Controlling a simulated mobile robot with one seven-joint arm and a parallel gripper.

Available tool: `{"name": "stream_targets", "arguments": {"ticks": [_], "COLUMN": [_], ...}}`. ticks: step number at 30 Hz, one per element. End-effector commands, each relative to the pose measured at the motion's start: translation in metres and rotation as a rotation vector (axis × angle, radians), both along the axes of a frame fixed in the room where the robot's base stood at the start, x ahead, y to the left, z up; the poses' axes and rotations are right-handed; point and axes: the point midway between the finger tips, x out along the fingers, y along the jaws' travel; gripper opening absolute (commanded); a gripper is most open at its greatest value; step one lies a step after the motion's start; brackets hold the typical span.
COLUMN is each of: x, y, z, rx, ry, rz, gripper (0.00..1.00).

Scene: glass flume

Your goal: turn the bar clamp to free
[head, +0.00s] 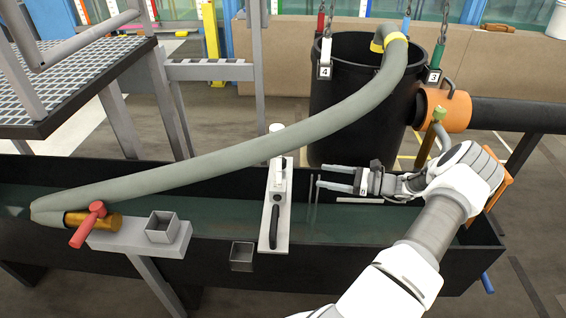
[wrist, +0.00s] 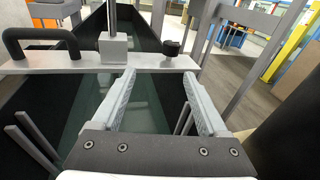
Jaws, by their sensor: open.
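A pale bar (head: 272,240) lies across the black flume, with a black loop handle (head: 274,226) on its near part and a grey block with an upright post (head: 277,180) near its middle. In the wrist view the bar (wrist: 30,66) runs across ahead of the fingers, with the black handle (wrist: 40,42) at left, the grey block (wrist: 112,50) in the middle and a small black knob (wrist: 172,47) at right. I cannot tell for sure which part is the clamp. My gripper (head: 320,176) is open and empty, just right of the bar, fingers pointing at it.
The flume (head: 350,262) holds greenish water. A thick grey hose (head: 230,156) arches over it from a black tank (head: 345,105) to a red-handled valve (head: 88,224) at left. An orange pipe collar (head: 445,110) stands behind my arm. Small square cups (head: 162,227) sit at the near side.

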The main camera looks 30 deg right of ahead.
Motion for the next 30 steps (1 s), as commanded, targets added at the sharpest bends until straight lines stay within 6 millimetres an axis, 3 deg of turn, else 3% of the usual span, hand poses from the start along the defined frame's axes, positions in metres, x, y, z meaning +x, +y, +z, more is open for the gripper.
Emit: {"name": "stream_targets", "arguments": {"ticks": [5, 11, 30], "x": [-0.002, 0.012, 0.12], "y": [-0.014, -0.006, 0.068], "z": [-0.006, -0.007, -0.008], "rx": [0.098, 0.108, 0.105], "ry": [-0.038, -0.041, -0.04], "rz": [-0.067, -0.07, -0.069], "gripper": [0.77, 0.77, 0.77]}}
